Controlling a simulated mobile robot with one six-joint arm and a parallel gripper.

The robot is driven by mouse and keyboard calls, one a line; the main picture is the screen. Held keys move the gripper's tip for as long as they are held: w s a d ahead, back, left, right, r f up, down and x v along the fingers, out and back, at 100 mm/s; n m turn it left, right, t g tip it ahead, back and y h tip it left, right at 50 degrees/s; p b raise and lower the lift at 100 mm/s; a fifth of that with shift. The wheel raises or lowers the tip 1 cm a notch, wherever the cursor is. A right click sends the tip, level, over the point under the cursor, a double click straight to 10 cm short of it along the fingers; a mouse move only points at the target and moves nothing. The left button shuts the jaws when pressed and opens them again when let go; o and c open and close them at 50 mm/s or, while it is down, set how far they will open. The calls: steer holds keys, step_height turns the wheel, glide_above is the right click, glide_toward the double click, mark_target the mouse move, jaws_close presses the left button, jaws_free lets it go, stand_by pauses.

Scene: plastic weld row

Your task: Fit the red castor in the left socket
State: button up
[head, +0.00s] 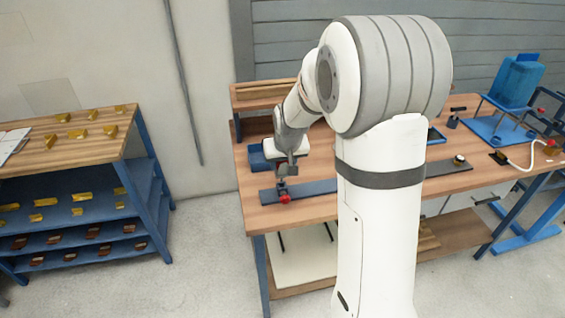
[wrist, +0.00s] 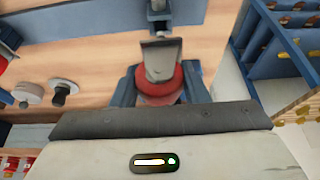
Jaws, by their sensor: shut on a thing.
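The red castor (head: 285,199) shows below my gripper (head: 282,184), at the left end of a long dark bar on the wooden bench. In the wrist view my gripper (wrist: 161,62) is shut on the red castor (wrist: 160,88), with a grey finger in front of its middle. Blue parts (wrist: 124,92) flank the castor on both sides. The left socket is not clearly visible under the castor and gripper. I cannot tell whether the castor touches the socket or is seated.
The dark bar (head: 318,187) runs right, behind my arm. A blue box (head: 258,159) stands behind the gripper. A pale round part (wrist: 28,92) and a black knob (wrist: 62,91) show in the wrist view. A shelf unit (head: 92,160) stands left, across open floor.

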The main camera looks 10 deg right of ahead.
mark_target(284, 172)
steer(key=shift+f, duration=0.15)
steer(key=shift+f+b, duration=0.85)
steer(key=shift+f+b, duration=0.2)
steer(key=shift+b, duration=0.1)
stand_by(0.4)
steer(key=shift+f+b, duration=0.6)
steer(key=shift+f, duration=0.1)
steer(key=shift+f+b, duration=0.4)
steer(key=shift+b, duration=0.1)
stand_by(0.9)
steer(key=o, duration=1.5)
steer(key=shift+o, duration=0.2)
